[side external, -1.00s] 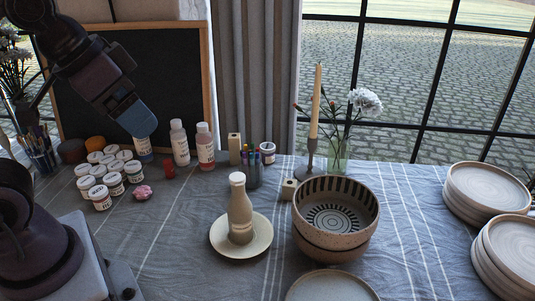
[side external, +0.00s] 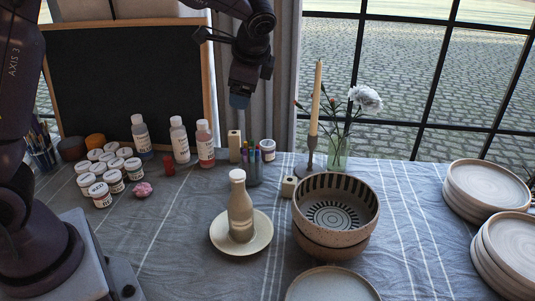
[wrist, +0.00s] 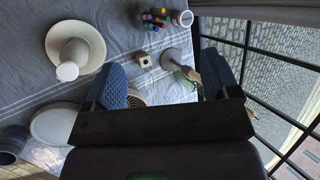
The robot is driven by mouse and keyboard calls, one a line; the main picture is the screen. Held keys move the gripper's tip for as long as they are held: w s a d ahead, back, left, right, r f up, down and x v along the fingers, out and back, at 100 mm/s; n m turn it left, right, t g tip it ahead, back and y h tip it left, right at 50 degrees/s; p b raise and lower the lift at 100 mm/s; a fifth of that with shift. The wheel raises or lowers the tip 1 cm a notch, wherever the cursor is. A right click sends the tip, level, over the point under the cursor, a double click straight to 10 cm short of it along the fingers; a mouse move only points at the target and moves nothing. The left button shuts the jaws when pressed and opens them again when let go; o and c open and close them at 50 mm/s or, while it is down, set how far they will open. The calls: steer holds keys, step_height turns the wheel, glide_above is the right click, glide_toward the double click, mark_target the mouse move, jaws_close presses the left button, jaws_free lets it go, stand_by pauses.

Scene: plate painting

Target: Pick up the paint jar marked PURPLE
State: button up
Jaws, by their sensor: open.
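Several small white-lidded paint jars (side external: 112,170) stand in a cluster at the left of the table in the side view. Their labels are too small to read, so I cannot tell which one is marked PURPLE. One more jar (side external: 268,150) stands alone beside the marker cup, its label also unreadable; it shows at the top of the wrist view (wrist: 185,18). My gripper (side external: 239,101) hangs in the air high above the table's back edge, above the marker cup. In the wrist view its blue fingers (wrist: 163,80) are spread apart with nothing held between them.
Tall paint bottles (side external: 180,140), a marker cup (side external: 252,170) and a candlestick (side external: 312,155) line the back. A vase (side external: 338,155), stacked bowls (side external: 310,240) and a saucer with a bottle (side external: 240,205) stand nearby. Plate stacks (side external: 490,190) are at right.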

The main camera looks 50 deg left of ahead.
steer(key=w+a+f+m+y, duration=0.2)
steer(key=w+f+m+y, duration=0.3)
steer(key=w+f, duration=0.6)
steer(key=m+t+y, duration=0.1)
steer(key=m+y, duration=0.1)
steer(key=m, duration=0.5)
glide_toward(269, 145)
steer(key=x, duration=0.4)
steer(key=shift+w+a+f, duration=0.1)
steer(key=shift+a+f, duration=0.15)
steer(key=shift+f, duration=0.15)
steer(key=shift+r+x, duration=0.1)
steer(key=shift+x, duration=1.4)
steer(key=shift+r+x, duration=0.15)
steer(key=shift+x, duration=1.35)
steer(key=shift+a, duration=0.1)
steer(key=c, duration=1)
